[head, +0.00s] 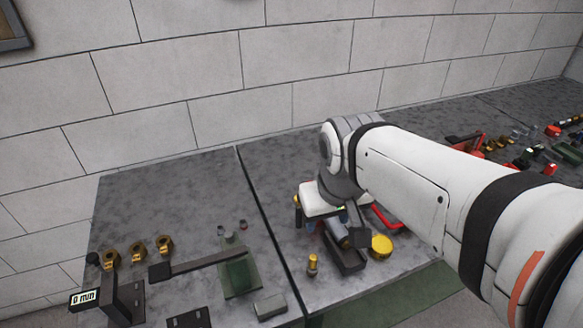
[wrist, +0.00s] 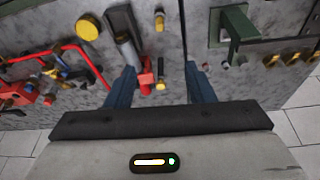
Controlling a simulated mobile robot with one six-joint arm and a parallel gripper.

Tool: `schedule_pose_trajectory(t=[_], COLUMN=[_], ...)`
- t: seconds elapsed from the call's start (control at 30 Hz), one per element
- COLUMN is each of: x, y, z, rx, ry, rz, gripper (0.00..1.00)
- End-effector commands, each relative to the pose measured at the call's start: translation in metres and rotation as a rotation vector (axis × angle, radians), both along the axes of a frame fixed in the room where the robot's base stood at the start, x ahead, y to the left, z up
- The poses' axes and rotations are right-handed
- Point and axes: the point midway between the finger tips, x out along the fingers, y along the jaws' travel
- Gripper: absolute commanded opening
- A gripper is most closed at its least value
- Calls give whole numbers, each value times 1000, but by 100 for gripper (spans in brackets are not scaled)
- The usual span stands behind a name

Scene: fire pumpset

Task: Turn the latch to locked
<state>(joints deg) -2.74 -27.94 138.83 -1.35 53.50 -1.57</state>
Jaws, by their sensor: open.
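No part is clearly marked as the latch, and I cannot tell its position. One candidate is the dark lever (head: 210,262) by a green block (head: 238,272) on the left bench section; the green block is at the upper right in the wrist view (wrist: 236,22). My gripper (wrist: 161,82) is open over the bench, its two dark blue fingers apart. A red fitting (wrist: 147,76) and a small yellow-tipped part (wrist: 161,87) show between the fingers, not visibly gripped. In the head view my arm hides much of this area.
A round yellow knob (head: 381,246) and a small brass fitting (head: 312,265) stand near the gripper. Several brass fittings (head: 137,251) and a display reading "0 min" (head: 84,299) are at left. More red and brass parts lie at right. A block wall (head: 200,70) stands behind.

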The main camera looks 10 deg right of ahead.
Motion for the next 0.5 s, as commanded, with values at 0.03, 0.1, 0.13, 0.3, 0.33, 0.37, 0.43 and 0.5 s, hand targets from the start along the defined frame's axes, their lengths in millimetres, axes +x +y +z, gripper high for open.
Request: schedule_pose_trajectory(t=[0.03,0.1,0.13,0.3,0.33,0.37,0.43,0.5], x=[14,36,47,107,118,128,152,174], y=[3,4,4,4,4,4,3,3], z=[-6,-8,-10,-24,-27,-31,-42,-53], rx=[-13,-33,-42,-82,-87,-93,-102,-108], ry=[19,45,59,128,140,152,178,201], rz=[52,135,173,398,437,477,566,648], gripper=[48,48,48,48,48,48,48,48])
